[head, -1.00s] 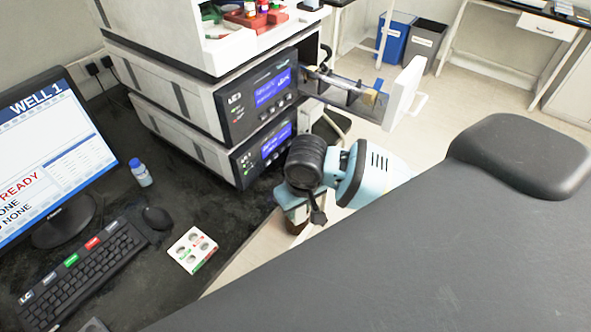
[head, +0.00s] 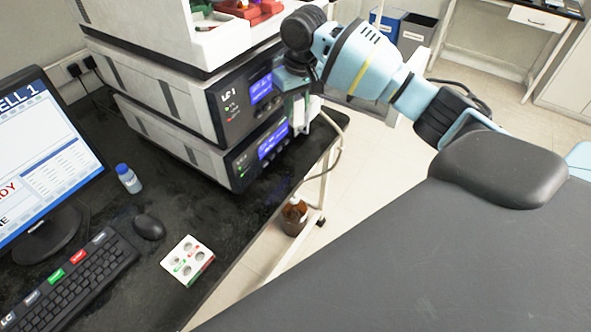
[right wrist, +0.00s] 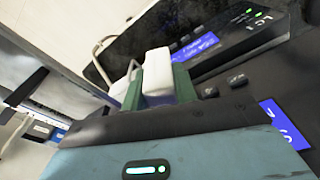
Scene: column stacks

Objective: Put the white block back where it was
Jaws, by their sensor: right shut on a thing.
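My right gripper (head: 300,108) is in front of the lower LC module, at the right edge of the instrument stack. It is shut on a small white block (right wrist: 157,72), which sits between green fingers in the right wrist view. The block is held up in front of the modules, and its lower part is hidden by the gripper body. My left gripper is not in view.
The stacked LC modules (head: 240,105) have lit blue displays. A white four-well card (head: 188,260), a mouse (head: 149,227), a keyboard (head: 70,283) and a blue-capped bottle (head: 129,178) are on the dark bench.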

